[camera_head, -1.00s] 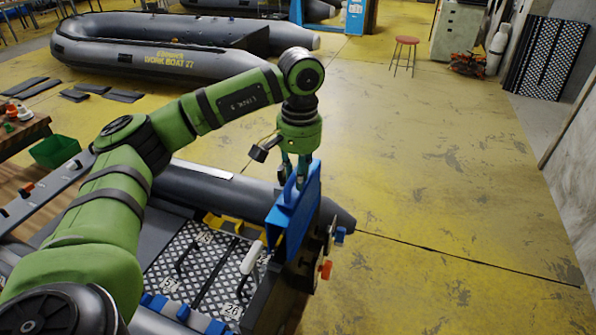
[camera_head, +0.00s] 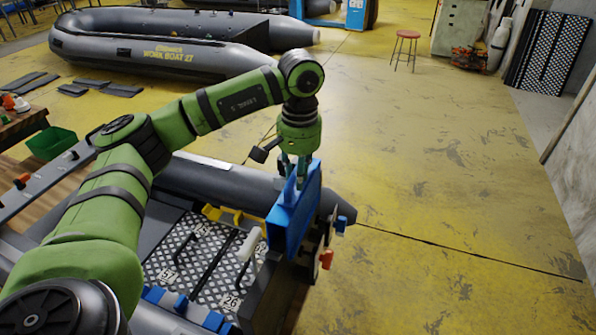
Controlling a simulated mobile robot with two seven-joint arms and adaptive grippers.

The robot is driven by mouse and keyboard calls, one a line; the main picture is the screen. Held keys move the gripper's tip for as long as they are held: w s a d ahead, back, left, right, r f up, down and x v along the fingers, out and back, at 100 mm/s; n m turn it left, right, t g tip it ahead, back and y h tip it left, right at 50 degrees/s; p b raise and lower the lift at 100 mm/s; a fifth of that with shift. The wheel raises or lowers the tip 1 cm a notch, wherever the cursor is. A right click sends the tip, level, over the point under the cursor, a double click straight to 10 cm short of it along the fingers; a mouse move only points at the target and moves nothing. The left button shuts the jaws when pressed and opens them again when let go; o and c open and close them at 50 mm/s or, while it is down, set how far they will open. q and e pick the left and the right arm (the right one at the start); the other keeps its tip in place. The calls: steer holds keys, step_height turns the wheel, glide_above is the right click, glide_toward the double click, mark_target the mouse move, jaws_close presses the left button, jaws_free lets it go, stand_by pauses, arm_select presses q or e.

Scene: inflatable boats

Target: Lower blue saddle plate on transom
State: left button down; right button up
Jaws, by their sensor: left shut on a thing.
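The blue saddle plate (camera_head: 292,218) hangs upright from my left gripper (camera_head: 298,172), which is shut on its upper part. The plate is over the transom (camera_head: 272,296) at the stern of the near grey boat (camera_head: 225,185). The plate hides part of the transom's top, so I cannot tell whether its lower edge touches the transom. Dark hardware with a red-orange knob (camera_head: 326,259) and a blue knob (camera_head: 341,225) sits just right of the plate. My right gripper is not in view.
Checkered floor panels (camera_head: 205,262) with handles lie inside the near boat, left of the plate. A green bin (camera_head: 52,143) is at the left. Another grey boat (camera_head: 160,45) lies at the back. A red stool (camera_head: 405,50) stands on open yellow floor to the right.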

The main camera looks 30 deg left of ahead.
mark_target(298, 198)
arm_select(q)
steer(key=shift+f+b, duration=1.65)
steer(key=shift+f, duration=0.65)
steer(key=shift+f+b, duration=1.1)
steer(key=shift+f, duration=0.3)
steer(key=c, duration=1)
jaws_free()
steer(key=shift+r, duration=0.1)
step_height(298, 198, up, 12)
steer(key=shift+d, duration=0.15)
